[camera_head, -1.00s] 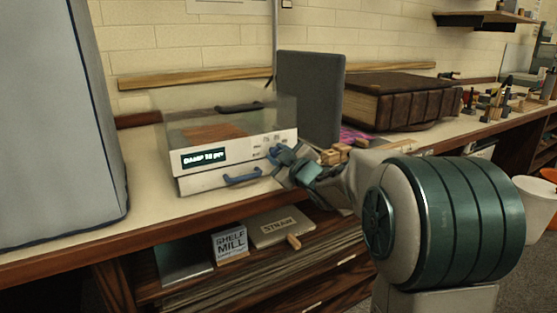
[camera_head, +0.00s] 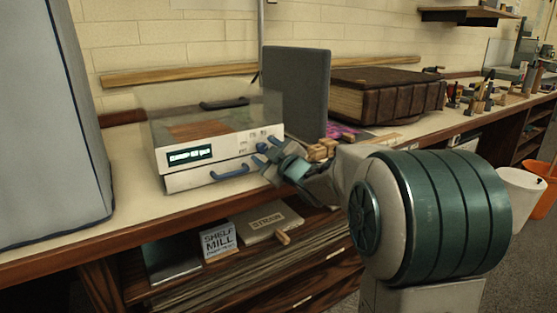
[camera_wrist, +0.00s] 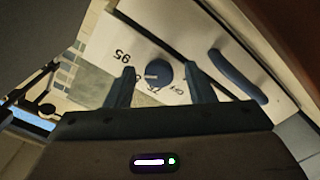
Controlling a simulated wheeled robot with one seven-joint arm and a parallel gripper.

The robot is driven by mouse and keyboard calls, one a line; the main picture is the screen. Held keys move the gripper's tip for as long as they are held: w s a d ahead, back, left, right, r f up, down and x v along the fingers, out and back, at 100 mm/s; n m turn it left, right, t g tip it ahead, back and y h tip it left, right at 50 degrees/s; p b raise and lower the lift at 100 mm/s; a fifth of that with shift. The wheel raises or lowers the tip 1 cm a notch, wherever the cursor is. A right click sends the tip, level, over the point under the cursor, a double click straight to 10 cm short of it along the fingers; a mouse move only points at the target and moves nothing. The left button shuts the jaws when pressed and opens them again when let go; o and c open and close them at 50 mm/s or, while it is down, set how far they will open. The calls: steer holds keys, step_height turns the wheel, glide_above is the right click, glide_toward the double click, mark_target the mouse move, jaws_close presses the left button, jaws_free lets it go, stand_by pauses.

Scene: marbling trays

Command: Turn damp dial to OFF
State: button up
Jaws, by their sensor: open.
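The damp dial is a dark blue round knob (camera_wrist: 159,74) on the white front panel of the damp box (camera_head: 170,158). My gripper (camera_head: 265,150) is open in front of the panel's right end; in the wrist view my gripper (camera_wrist: 160,88) has a finger on each side of the knob, with gaps. I cannot tell the dial's exact setting. A lit display (camera_head: 190,154) on the panel is too blurred to read fully.
A blue drawer handle (camera_head: 230,172) lies below the panel; it also shows in the wrist view (camera_wrist: 236,76). A grey upright board (camera_head: 296,92) and a large brown book (camera_head: 388,97) stand to the right. A grey cabinet (camera_head: 50,120) stands at left.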

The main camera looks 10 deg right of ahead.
steer(key=p+v, duration=0.2)
steer(key=v, duration=1.1)
steer(key=shift+p, duration=0.35)
steer(key=shift+r, duration=0.15)
steer(key=s+d+r+m+g+h+p, duration=0.3)
steer(key=s+r+m+g+h+p, duration=0.35)
steer(key=p, duration=0.95)
steer(key=s+a+r+m+g+p, duration=0.2)
steer(key=s+a+r+g+p, duration=0.1)
steer(key=s+p, duration=0.4)
steer(key=s+a+r+m+g+p, duration=0.3)
steer(key=s+a+r+g+p, duration=0.1)
steer(key=s, duration=0.6)
step_height(320, 180, up, 2)
steer(key=g+y+p, duration=0.1)
steer(key=p, duration=0.2)
steer(key=shift+s+a+r+m, duration=0.1)
steer(key=shift+m, duration=0.15)
